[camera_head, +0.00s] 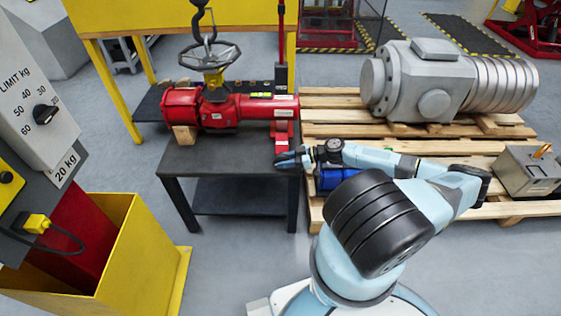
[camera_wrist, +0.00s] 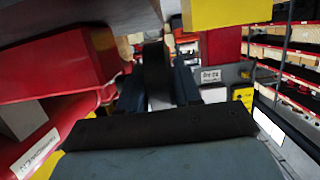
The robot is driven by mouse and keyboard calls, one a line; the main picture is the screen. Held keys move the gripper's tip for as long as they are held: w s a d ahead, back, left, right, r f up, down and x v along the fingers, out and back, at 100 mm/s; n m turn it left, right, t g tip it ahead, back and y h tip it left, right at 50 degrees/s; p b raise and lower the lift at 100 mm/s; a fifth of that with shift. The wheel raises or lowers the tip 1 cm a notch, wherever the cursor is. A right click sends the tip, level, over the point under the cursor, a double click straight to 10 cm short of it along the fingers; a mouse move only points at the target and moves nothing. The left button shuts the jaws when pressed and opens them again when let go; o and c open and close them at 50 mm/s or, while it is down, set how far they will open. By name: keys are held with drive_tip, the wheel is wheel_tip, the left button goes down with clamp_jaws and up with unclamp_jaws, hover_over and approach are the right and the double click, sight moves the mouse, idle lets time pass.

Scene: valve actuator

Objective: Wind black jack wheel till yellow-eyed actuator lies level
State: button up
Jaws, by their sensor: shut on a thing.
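The red actuator (camera_head: 235,107) lies along the dark table, its left end on a wooden block (camera_head: 184,135). A grey handwheel (camera_head: 209,56) and a yellow part (camera_head: 214,78) are on top of it. Whether it lies exactly level I cannot tell. A red jack stand (camera_head: 283,130) is under its right end. My gripper (camera_head: 290,158) is low at the table's right edge, by the foot of that stand. In the wrist view my gripper (camera_wrist: 158,100) has its fingers on both sides of the black jack wheel (camera_wrist: 154,65), shut on its rim. In the head view the wheel is hidden.
A dark hook (camera_head: 200,18) hangs above the handwheel. Wooden pallets (camera_head: 330,130) with a large grey machine (camera_head: 420,80) stand right of the table (camera_head: 215,160). A yellow bin (camera_head: 130,240) and the limit panel (camera_head: 35,100) are at left. A yellow frame (camera_head: 180,15) stands behind.

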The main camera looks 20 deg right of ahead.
drive_tip(key=shift+w+d+f+t+y, duration=0.15)
drive_tip(key=shift+t+y, duration=0.25)
drive_tip(key=shift+y, duration=0.6)
drive_tip(key=shift+w+d+f+t+y, duration=0.15)
drive_tip(key=shift+t+y, duration=0.25)
drive_tip(key=shift+y, duration=0.6)
drive_tip(key=shift+s+a+y, duration=0.1)
drive_tip(key=shift+y, duration=0.3)
drive_tip(key=o, duration=0.8)
drive_tip(key=shift+o, duration=0.5)
drive_tip(key=shift+a, duration=0.1)
drive_tip(key=shift+s, duration=0.1)
drive_tip(key=v, duration=1.3)
drive_tip(key=shift+d+f, duration=0.2)
drive_tip(key=shift+d, duration=0.15)
